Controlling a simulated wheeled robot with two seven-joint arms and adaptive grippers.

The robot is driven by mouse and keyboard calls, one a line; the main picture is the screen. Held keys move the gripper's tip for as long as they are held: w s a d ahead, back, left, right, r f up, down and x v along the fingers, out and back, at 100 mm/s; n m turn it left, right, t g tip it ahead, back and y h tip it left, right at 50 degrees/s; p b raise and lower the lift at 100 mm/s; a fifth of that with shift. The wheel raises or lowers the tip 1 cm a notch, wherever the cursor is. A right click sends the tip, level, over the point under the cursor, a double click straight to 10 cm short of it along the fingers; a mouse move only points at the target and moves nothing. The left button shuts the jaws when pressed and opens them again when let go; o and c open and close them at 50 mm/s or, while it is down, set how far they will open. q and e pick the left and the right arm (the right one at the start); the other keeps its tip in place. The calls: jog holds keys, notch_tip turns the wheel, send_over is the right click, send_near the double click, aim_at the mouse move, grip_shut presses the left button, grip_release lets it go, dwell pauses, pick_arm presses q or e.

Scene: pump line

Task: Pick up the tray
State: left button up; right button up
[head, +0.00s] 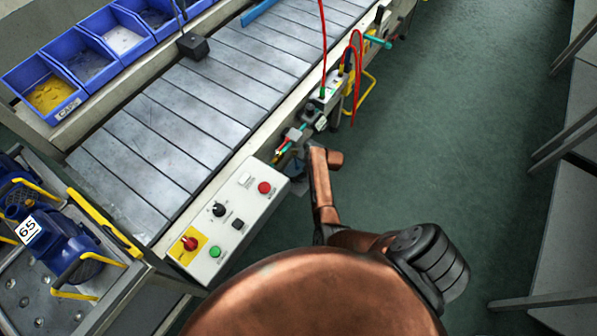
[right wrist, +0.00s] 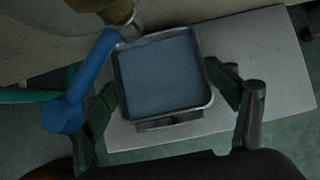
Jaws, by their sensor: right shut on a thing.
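The tray (right wrist: 160,72) is a small square one with a dark metal rim and a bare blue-grey face in the right wrist view. My right gripper (right wrist: 167,85) has one dark finger on each side of the tray and is shut on it. Nothing can be seen lying in the tray. In the head view I cannot make out the tray, and the right gripper is mostly hidden below my copper arm, beside the conveyor's edge. My left gripper is not in view.
Blue bins (head: 45,85) line the far side.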

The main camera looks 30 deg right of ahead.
jog(key=c, duration=0.5)
jog(key=shift+r, duration=0.2)
